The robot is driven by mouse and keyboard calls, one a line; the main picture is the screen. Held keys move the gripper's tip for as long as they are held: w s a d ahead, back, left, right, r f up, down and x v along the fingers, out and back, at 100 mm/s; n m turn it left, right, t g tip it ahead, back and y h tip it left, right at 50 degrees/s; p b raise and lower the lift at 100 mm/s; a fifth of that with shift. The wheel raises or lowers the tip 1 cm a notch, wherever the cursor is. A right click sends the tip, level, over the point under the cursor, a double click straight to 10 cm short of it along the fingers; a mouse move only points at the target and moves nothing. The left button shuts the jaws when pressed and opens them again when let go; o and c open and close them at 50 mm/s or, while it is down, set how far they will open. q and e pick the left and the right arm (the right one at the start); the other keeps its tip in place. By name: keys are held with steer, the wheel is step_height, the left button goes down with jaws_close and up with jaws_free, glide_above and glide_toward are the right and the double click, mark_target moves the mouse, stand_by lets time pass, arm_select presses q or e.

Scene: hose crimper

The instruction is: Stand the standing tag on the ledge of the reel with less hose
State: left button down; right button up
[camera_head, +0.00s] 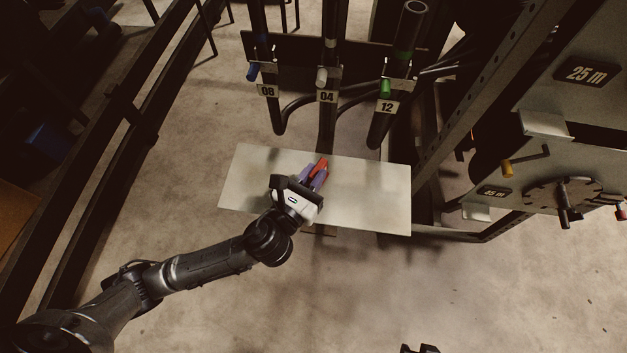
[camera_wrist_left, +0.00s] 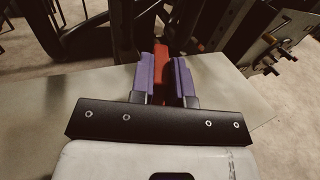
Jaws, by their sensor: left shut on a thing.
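My left gripper (camera_head: 315,173) is over the pale table and shut on a red piece, likely the standing tag (camera_head: 321,165). In the left wrist view the red tag (camera_wrist_left: 162,72) stands between the two purple finger pads (camera_wrist_left: 162,80); its lower part is hidden. At the right are two reel plates: the upper has a "25 m" sign (camera_head: 587,72) and a pale ledge (camera_head: 545,124); the lower has a smaller sign (camera_head: 494,191), hard to read, and a pale ledge (camera_head: 477,212). Both ledges look empty. A dark shape (camera_head: 420,349) at the bottom edge may be my right gripper.
The pale table (camera_head: 375,205) is otherwise bare. Behind it hang hoses with tags 08 (camera_head: 268,90), 04 (camera_head: 327,96) and 12 (camera_head: 387,107). A dark frame post (camera_head: 480,105) stands between the table and the reels. Crank handles (camera_head: 507,168) jut out near the lower reel.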

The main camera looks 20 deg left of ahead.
arm_select(q)
step_height(320, 180, down, 2)
steer(key=shift+f+b, duration=0.15)
steer(key=shift+b, duration=0.35)
arm_select(e)
steer(key=shift+f, duration=0.8)
arm_select(q)
steer(key=shift+f, duration=0.1)
steer(key=c, duration=1.1)
jaws_free()
